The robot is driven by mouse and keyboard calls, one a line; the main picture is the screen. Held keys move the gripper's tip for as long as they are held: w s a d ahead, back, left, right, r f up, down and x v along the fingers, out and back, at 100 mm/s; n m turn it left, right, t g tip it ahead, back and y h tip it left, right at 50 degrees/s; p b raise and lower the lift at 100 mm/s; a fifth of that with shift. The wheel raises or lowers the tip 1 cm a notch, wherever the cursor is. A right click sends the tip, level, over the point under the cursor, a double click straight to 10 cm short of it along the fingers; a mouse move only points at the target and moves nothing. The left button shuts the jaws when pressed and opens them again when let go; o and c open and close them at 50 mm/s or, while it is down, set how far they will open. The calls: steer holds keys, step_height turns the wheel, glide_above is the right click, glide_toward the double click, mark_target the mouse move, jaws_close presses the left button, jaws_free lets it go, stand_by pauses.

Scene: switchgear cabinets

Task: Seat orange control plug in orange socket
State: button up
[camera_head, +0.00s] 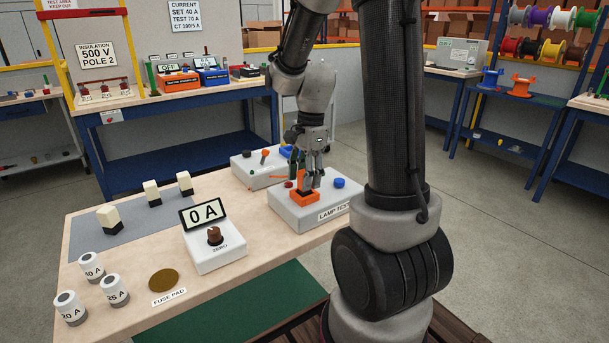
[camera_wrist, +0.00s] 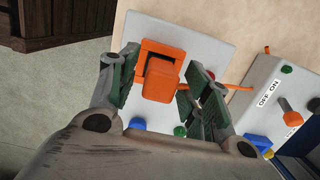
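The orange control plug (camera_wrist: 160,80) is a blocky orange piece at the orange socket (camera_wrist: 162,47) in the wrist view. It overlaps the socket; I cannot tell how deep it sits. The socket also shows in the head view (camera_head: 298,199) on the grey LAMP TEST box (camera_head: 325,212). My gripper (camera_head: 308,182) points down over the socket. In the wrist view its dark green fingers (camera_wrist: 157,92) stand either side of the plug. Strips of box show between fingers and plug, so it looks open.
An orange cord (camera_wrist: 240,87) runs right from behind a finger. A blue button (camera_head: 338,183) is on the same box. A switch box (camera_head: 250,172) stands close behind. The 0 A meter box (camera_head: 215,250) and several fuses (camera_head: 92,267) are to the left.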

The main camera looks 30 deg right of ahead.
steer(key=shift+r, duration=0.1)
step_height(320, 180, up, 11)
steer(key=d, duration=0.1)
steer(key=s+a+r+n+t, duration=0.1)
steer(key=s+a+n+t, duration=0.1)
steer(key=s+n, duration=0.6)
steer(key=s+a+r+n+t+h, duration=0.1)
steer(key=s+a+n+t, duration=0.1)
steer(key=s+n, duration=0.6)
steer(key=shift+s+r+n, duration=0.25)
steer(key=shift+n, duration=0.55)
stand_by(0.7)
